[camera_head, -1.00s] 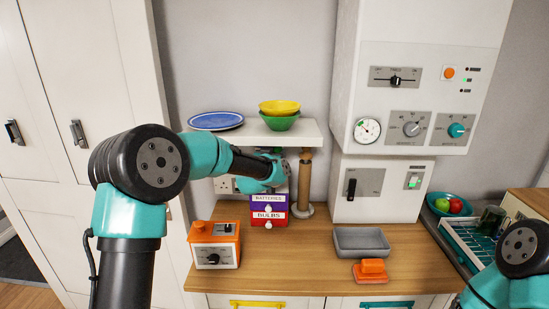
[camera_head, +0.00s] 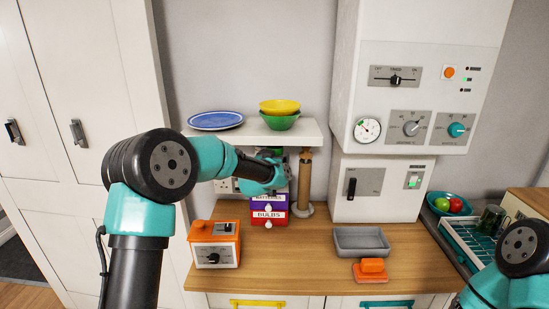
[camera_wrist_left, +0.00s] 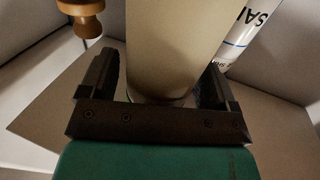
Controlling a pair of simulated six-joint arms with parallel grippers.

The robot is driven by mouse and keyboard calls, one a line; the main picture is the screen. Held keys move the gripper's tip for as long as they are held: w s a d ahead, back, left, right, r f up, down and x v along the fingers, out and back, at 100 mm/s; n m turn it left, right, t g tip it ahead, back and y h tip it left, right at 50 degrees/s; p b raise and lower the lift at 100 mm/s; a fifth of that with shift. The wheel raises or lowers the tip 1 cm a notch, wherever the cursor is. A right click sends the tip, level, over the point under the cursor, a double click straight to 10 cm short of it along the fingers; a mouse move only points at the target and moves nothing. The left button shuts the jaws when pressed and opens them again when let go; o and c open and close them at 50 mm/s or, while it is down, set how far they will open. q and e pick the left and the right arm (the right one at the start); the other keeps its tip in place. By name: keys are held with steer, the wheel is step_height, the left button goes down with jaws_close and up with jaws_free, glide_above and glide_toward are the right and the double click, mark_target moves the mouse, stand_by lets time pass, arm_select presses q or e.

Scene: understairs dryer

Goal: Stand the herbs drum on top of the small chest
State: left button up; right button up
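In the left wrist view a plain beige drum (camera_wrist_left: 172,45) with a dark green rim at its near end stands between the fingers of my left gripper (camera_wrist_left: 162,75). No label shows on it, but I take it as the herbs drum. The fingers appear closed on its sides. In the head view my left gripper (camera_head: 279,176) is under the shelf, just above the small chest (camera_head: 268,208) with purple BATTERIES and red BULBS drawers. It covers part of the chest's top edge, and the drum is mostly hidden there. My right gripper is out of view.
A white shelf (camera_head: 308,131) with bowls and a blue plate hangs over the chest. A wooden post (camera_head: 305,180) stands close at right. A white drum lettered SA (camera_wrist_left: 245,35) is near the held drum. An orange box (camera_head: 214,244) and grey tray (camera_head: 361,241) flank the chest.

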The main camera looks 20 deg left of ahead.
arm_select(q)
steer(key=shift+o, duration=0.2)
steer(key=shift+r, duration=0.15)
steer(key=shift+s+r, duration=0.1)
steer(key=s, duration=1.1)
steer(key=shift+s+a, duration=0.4)
